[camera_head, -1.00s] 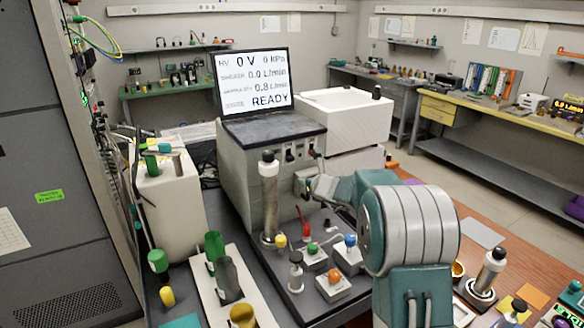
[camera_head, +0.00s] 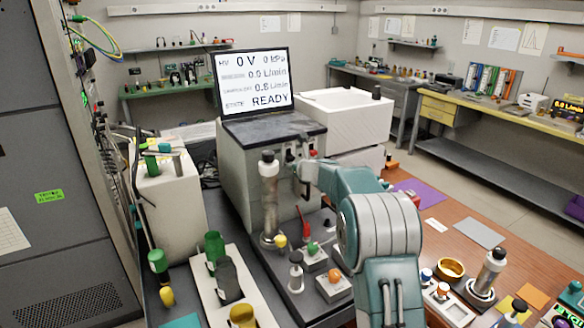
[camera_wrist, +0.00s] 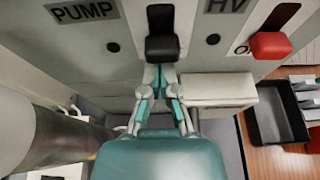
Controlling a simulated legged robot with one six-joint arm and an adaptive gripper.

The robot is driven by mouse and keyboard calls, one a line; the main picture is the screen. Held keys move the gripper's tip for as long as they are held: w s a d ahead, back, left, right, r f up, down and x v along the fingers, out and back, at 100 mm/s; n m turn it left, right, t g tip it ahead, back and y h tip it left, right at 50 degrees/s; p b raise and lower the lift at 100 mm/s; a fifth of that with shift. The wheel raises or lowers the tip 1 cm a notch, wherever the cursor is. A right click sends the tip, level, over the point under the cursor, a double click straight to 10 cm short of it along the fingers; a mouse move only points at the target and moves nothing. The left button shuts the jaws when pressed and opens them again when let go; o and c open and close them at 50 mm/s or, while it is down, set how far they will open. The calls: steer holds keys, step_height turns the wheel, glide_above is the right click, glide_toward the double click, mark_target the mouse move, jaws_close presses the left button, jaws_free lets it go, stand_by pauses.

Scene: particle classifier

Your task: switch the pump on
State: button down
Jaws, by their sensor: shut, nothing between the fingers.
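The pump switch (camera_wrist: 162,48) is a black lever at the lower end of its dark slot, right of the PUMP label (camera_wrist: 82,10) in the wrist view. My gripper (camera_wrist: 160,78) is shut and empty, its fingertips just below the black lever; whether they touch it I cannot tell. In the head view my gripper (camera_head: 303,188) is at the front face of the grey instrument (camera_head: 240,165), and small in the picture. The instrument's screen (camera_head: 255,80) reads 0 V, 0 kPa, 0.0 L/min and READY.
A red lever (camera_wrist: 270,45) by the HV label (camera_wrist: 228,5) is right of the black one. A pale block (camera_wrist: 218,90) sticks out below them. A metal cylinder (camera_head: 268,200) stands left of my gripper. Knobbed boxes (camera_head: 333,285) lie below the arm.

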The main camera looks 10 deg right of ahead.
steer(key=shift+r, duration=1.4)
steer(key=shift+f, duration=0.1)
